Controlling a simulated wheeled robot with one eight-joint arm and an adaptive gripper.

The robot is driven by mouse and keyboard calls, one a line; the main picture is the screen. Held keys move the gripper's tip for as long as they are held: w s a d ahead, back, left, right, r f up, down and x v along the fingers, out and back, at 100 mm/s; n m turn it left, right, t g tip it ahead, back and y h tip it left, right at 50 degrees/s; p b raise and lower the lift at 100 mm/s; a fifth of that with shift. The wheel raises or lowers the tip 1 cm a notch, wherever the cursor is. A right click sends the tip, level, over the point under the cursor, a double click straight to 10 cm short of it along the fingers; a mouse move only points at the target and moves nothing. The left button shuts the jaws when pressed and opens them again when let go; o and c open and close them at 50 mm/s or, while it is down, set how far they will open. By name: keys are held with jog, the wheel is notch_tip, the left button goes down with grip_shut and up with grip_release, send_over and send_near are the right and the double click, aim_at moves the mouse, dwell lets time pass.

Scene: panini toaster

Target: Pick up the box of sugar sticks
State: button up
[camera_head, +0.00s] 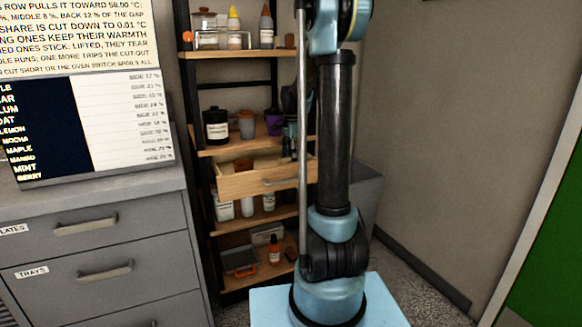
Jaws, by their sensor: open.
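I cannot single out the box of sugar sticks by its label in the head view. A wooden drawer (240,184) in the shelf rack is pulled open, and a small dark thing shows at its back. A pale grey box (267,234) stands on the bottom shelf, its print too small to read. My gripper (287,150) shows only in part, as dark and bluish parts left of my upright arm. It is open, above the right part of the drawer. My arm hides its other side and whatever lies beneath it.
The rack's middle shelf (225,147) holds a black jar (216,126), a grey-lidded container (247,125) and a purple cup (273,122). An orange-labelled bottle (274,250) stands low down. A grey drawer cabinet (100,235) is at left; walls close in at right.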

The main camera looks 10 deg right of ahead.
jog(key=shift+f, duration=0.95)
jog(key=c, duration=1.2)
jog(key=shift+r, duration=0.1)
